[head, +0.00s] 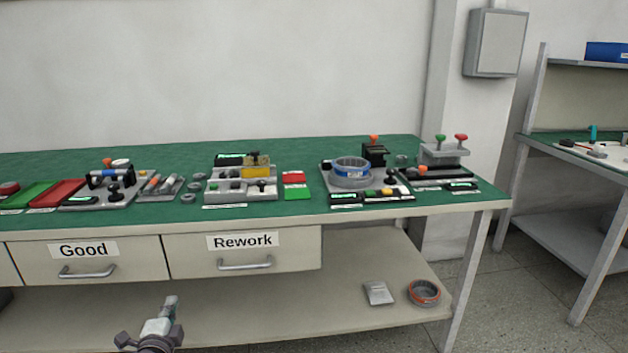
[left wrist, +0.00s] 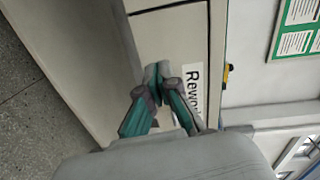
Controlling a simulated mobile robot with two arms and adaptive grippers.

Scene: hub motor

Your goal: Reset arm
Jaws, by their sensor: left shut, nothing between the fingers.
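My left gripper (head: 171,302) is low in the head view, in front of the bench and below the drawer marked Good (head: 85,258). In the left wrist view its fingers (left wrist: 155,78) are together and hold nothing. They point toward the front of the drawer marked Rework (left wrist: 178,60), apart from it as far as I can tell. Both drawers look closed; the Rework drawer also shows in the head view (head: 290,248). My right gripper is not in view.
The green-topped workbench (head: 300,212) carries several fixtures, including a ring-shaped motor part (head: 351,171) on a grey base. A lower shelf (head: 300,325) holds a grey box (head: 378,293) and an orange-rimmed ring (head: 424,292). A second bench (head: 568,145) stands at right, with open floor between.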

